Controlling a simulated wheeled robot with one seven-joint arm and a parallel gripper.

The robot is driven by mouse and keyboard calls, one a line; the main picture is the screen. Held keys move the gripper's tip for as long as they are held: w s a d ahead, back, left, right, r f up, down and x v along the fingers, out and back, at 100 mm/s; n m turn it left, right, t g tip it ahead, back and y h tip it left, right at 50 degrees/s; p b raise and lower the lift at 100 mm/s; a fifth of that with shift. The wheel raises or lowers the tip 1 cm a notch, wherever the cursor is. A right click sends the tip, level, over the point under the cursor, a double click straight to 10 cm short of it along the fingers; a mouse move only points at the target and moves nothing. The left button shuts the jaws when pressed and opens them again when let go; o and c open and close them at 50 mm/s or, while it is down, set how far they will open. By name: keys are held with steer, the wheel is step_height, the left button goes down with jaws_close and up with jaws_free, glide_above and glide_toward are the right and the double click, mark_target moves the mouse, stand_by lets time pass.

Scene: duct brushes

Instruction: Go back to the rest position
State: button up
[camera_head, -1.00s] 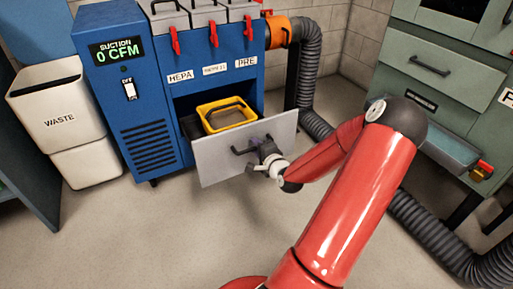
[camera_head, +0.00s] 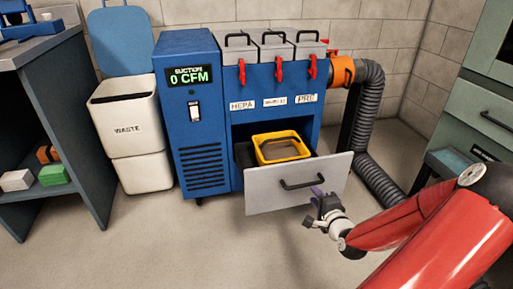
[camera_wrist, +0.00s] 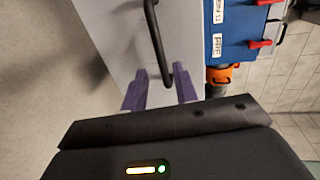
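My gripper (camera_head: 318,196) is low in front of the drawer, just right of the dark drawer handle (camera_head: 303,183). In the wrist view its two purple fingers (camera_wrist: 160,89) are spread apart with nothing between their tips. The handle shows just beyond the fingertips in the wrist view (camera_wrist: 155,40) and appears clear of them. The grey drawer front (camera_head: 268,199) is pulled out from the blue suction unit (camera_head: 204,133). A yellow-framed filter tray (camera_head: 280,148) lies in the open drawer.
A white waste bin (camera_head: 128,120) stands left of the unit, beside a dark shelf (camera_head: 90,130). A grey ribbed hose (camera_head: 372,110) runs down on the right, near a green cabinet (camera_head: 478,110). The floor in front is clear.

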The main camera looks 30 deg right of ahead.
steer(key=shift+a, duration=0.1)
steer(key=w+a+r+n+g+p, duration=0.1)
steer(key=a+r+n+g+p, duration=0.1)
steer(key=a+r+n+g, duration=0.9)
steer(key=s+a+r+n+y+p, duration=0.1)
steer(key=s+a+r+n, duration=0.4)
steer(key=a, duration=0.4)
steer(key=s+a+r+n+t+y+p, duration=0.1)
steer(key=s+a+r+n+y, duration=0.1)
steer(key=s+a+r+n, duration=0.2)
steer(key=s+a+r, duration=0.3)
steer(key=s+a, duration=0.2)
steer(key=a, duration=0.1)
steer(key=shift+s+a+n+y, duration=0.3)
steer(key=shift+n, duration=0.1)
